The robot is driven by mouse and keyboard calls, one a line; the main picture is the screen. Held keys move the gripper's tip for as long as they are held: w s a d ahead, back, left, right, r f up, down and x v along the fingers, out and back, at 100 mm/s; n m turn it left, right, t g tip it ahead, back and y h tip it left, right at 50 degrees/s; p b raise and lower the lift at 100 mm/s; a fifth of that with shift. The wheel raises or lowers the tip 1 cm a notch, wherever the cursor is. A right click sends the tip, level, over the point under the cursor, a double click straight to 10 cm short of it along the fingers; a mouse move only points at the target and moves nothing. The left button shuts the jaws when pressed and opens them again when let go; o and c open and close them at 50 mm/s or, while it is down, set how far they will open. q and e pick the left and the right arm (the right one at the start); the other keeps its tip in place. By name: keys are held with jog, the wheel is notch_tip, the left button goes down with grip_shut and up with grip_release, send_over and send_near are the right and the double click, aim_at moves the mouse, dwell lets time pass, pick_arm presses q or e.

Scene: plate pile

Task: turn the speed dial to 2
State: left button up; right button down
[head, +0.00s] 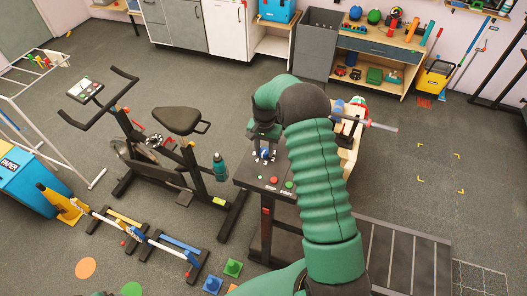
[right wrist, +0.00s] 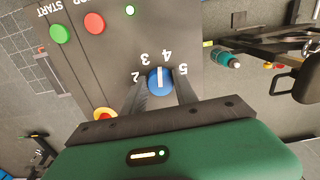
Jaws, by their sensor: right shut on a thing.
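The speed dial (right wrist: 154,84) is a round blue knob with a white pointer line. It sits on a dark panel marked with the numbers 2, 3, 4 and 5. In the right wrist view its pointer aims up between 3 and 4, closer to 4. My right gripper (head: 265,143) is over the console panel, its fingers on both sides of the dial and shut on it. In the head view the dial shows only as a small blue patch beneath the gripper. My left gripper is not in view.
The panel also carries a green START button (right wrist: 59,34), a red button (right wrist: 94,23) and a red-yellow stop knob (right wrist: 105,115). An exercise bike (head: 180,122) stands left of the console, and a treadmill deck (head: 405,262) lies at right. Open floor is at far right.

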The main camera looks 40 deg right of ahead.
jog(key=n, duration=0.4)
jog(key=shift+w+d+r+n+b, duration=0.1)
jog(key=shift+d+n+b, duration=0.1)
jog(key=shift+n+b, duration=0.15)
jog(key=n, duration=0.3)
jog(key=shift+n, duration=0.25)
jog(key=n, duration=0.4)
jog(key=shift+b, duration=0.35)
jog(key=shift+w+n, duration=0.1)
jog(key=shift+n, duration=2.1)
